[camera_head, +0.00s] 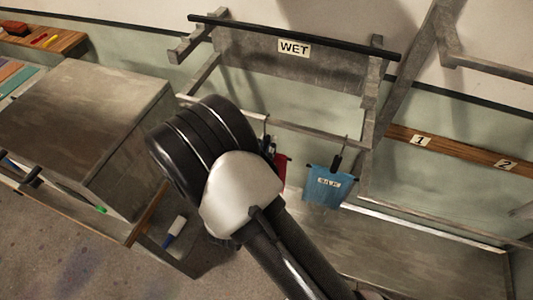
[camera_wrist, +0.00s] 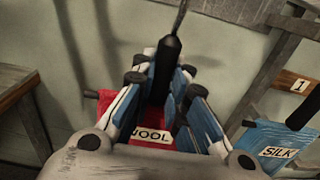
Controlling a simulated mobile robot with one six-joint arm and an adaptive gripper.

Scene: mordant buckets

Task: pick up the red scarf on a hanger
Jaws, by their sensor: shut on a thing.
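The red scarf (camera_wrist: 95,140), with a white label reading WOOL, hangs from a hanger with a thick black grip (camera_wrist: 168,55) and a thin hook above it. My gripper (camera_wrist: 166,75) is shut on the black grip, its blue and white fingers on either side of it. The fingers cover much of the scarf. In the head view my arm hides most of the scarf, and only a red strip (camera_head: 281,172) shows beside the arm. Whether the hook still rests on the rail cannot be told.
A blue scarf (camera_head: 328,188) labelled SILK hangs to the right on the rail (camera_head: 300,132) below the WET sign (camera_head: 294,47). A wooden strip (camera_head: 455,151) numbered 1 and 2 is further right. A grey metal box (camera_head: 85,115) stands at the left.

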